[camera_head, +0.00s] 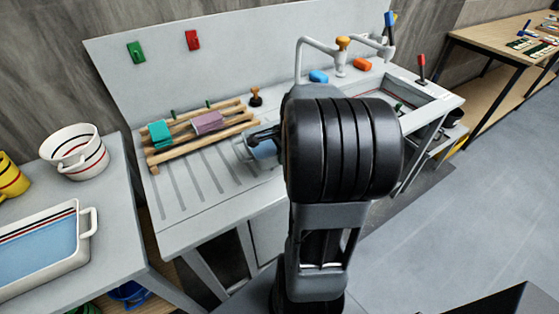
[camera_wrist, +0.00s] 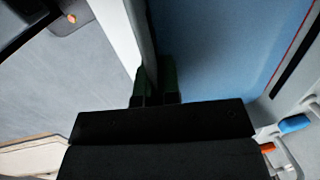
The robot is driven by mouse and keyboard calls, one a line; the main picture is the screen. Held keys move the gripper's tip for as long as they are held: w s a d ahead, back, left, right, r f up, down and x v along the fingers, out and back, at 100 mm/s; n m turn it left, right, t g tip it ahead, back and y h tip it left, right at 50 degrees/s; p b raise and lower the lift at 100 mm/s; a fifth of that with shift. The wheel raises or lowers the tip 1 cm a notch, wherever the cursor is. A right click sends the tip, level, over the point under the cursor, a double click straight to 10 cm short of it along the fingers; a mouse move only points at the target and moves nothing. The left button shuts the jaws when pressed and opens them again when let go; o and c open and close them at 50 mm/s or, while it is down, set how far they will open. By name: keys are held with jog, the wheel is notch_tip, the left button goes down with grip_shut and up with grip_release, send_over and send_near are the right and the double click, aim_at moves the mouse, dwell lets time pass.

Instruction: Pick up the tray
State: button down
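A white tray with a blue inside (camera_wrist: 215,45) fills much of the wrist view; red and dark stripes run along its far side. My gripper (camera_wrist: 156,85) has dark green fingertips close together on either side of its white wall, and appears shut on it. In the head view a bluish piece (camera_head: 264,149), probably part of this tray, shows beside my arm above the ribbed drainboard; my arm hides the rest and the gripper. Another white tray (camera_head: 84,258), with a blue inside, striped rim and handle, rests on the left counter.
A wooden rack (camera_head: 195,143) with a teal and a mauve item stands on the drainboard. A tap (camera_head: 338,58), blue and orange sponges and a sink lie to the right. A white striped pot (camera_head: 75,155) and yellow mug (camera_head: 10,178) stand left. Open floor (camera_head: 455,215) is at right.

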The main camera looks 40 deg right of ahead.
jog(key=s+a+r, duration=0.1)
jog(key=s+r, duration=0.5)
jog(key=s, duration=0.5)
jog(key=shift+a+r+b, duration=0.25)
jog(key=shift+r+b, duration=0.1)
jog(key=shift+w, duration=0.1)
send_near(279, 172)
jog(key=shift+a+f+p, duration=0.4)
jog(key=shift+a+f, duration=0.15)
jog(key=shift+w+f, duration=0.3)
jog(key=shift+f, duration=0.2)
jog(key=f, duration=0.1)
jog(key=w+f, duration=0.1)
jog(key=shift+d+f, duration=0.15)
jog(key=shift+f, duration=0.75)
